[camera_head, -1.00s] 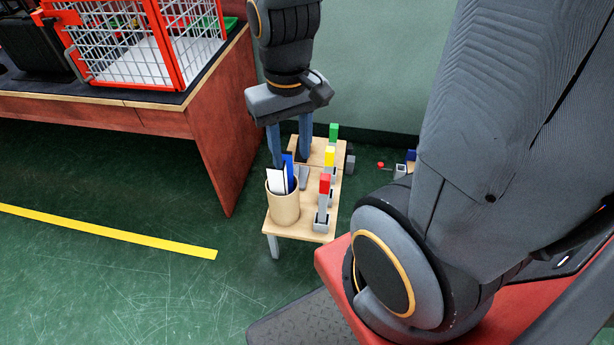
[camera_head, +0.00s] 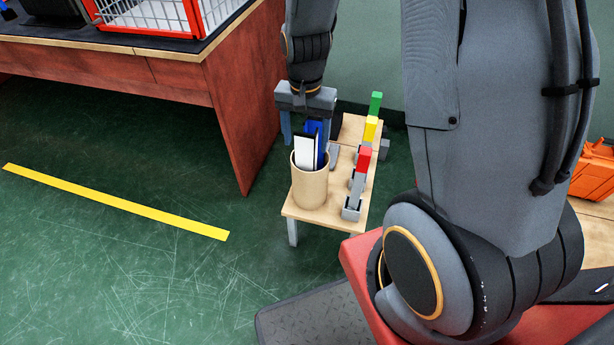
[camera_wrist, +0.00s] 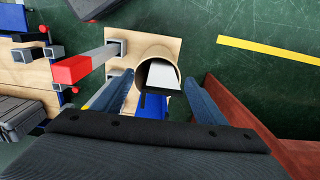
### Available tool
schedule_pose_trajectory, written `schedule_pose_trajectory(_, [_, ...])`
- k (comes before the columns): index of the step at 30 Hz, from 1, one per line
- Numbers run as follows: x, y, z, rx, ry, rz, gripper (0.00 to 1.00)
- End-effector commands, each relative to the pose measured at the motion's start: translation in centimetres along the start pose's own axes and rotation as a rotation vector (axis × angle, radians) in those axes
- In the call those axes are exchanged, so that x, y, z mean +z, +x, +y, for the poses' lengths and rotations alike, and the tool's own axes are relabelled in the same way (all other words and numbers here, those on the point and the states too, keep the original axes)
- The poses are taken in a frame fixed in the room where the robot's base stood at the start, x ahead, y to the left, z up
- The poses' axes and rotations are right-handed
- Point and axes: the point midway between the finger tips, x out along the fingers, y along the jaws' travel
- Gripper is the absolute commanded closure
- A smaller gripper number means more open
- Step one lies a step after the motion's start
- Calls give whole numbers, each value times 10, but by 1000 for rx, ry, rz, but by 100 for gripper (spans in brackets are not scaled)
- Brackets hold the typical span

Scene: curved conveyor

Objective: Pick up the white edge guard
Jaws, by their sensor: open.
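The white edge guard (camera_head: 305,152) stands upright in a round tan cup on a small wooden table, beside a blue piece (camera_head: 317,130). In the wrist view the white edge guard (camera_wrist: 163,75) shows inside the cup (camera_wrist: 144,72), between my fingers in the picture. My gripper (camera_head: 306,135) is open, with its blue-grey fingers just behind the cup in the head view. In the wrist view my gripper's fingers (camera_wrist: 160,92) stand apart on either side of the cup's opening. Nothing is held. The lower part of the guard is hidden by the cup.
Holders with red (camera_head: 364,160), yellow (camera_head: 370,128) and green (camera_head: 375,103) tipped bars line the right side of the small table (camera_head: 330,212). A red-brown desk (camera_head: 240,110) stands left, carrying a red-framed wire crate (camera_head: 150,15). Open green floor lies in front.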

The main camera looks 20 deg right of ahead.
Motion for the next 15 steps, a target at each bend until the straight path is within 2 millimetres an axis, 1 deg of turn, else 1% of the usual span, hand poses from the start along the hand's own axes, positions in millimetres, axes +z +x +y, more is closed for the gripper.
schedule_pose_trajectory(11, [-1,38,-2,2,5,-2,34])
schedule_pose_trajectory(15, [-4,59,-5,2,4,-2,34])
